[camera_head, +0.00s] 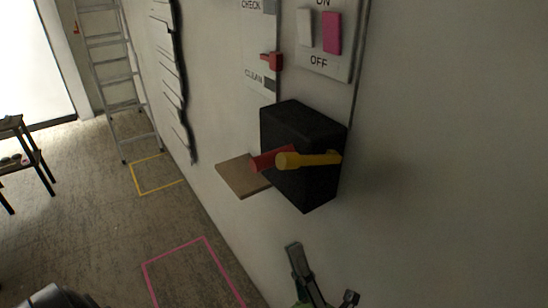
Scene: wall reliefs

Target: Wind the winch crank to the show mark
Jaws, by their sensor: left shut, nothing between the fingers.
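The winch appears to be the black box (300,150) fixed to the pale wall right of centre. I cannot tell which part turns, and no show mark can be made out. My left gripper (304,268) is at the bottom edge, below the box and clear of it. It is shut and empty, with its lower part cut off by the frame. My right gripper is not in view.
Above the box are a panel with a red lever (271,61) marked CHECK and CLEAN, and an ON/OFF panel with white (304,29) and pink (332,33) switches. A brown board (239,178) juts out beside the box. A ladder (112,60) stands far left. Nearby floor is clear.

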